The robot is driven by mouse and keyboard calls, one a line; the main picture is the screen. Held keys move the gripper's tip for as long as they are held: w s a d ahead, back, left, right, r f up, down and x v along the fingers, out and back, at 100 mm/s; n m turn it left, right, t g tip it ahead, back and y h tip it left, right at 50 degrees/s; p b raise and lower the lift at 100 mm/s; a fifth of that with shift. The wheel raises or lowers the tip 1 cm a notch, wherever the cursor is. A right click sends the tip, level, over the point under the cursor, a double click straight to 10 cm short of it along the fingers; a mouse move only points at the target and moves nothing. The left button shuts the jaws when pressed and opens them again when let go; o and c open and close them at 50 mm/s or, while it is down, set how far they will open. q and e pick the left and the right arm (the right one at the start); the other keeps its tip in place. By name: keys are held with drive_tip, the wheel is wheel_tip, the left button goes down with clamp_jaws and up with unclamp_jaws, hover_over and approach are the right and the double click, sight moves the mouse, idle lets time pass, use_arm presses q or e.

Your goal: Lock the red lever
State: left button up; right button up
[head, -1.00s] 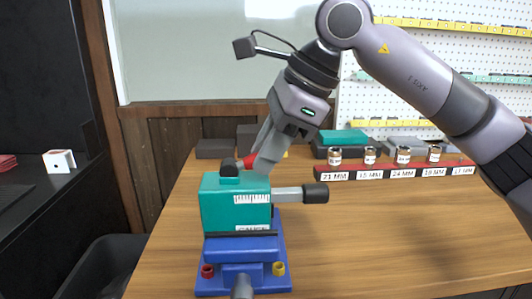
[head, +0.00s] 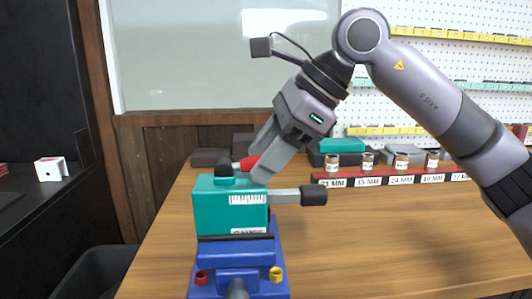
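The teal block rests on a blue vise-like base (head: 238,254). My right gripper (head: 257,163) reaches down from the upper right to the lever. Its two fingers show apart, one behind and one in front of the lever's right end. I cannot tell whether they touch it. The front finger hides part of the lever. My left gripper is not in view.
A grey bar with a black grip (head: 313,194) sticks out right of the teal block. A black bin (head: 92,272) stands at the lower left. The wooden table (head: 395,235) is clear at right.

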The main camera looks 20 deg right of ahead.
drive_tip(key=shift+r, duration=0.1)
drive_tip(key=shift+s+d+r, duration=0.1)
drive_tip(key=shift+d+r, duration=0.15)
drive_tip(key=shift+r, duration=0.1)
drive_tip(key=v, duration=0.6)
drive_tip(key=shift+d+r+p, duration=0.1)
drive_tip(key=shift+r+p, duration=0.05)
drive_tip(key=shift+p, duration=0.15)
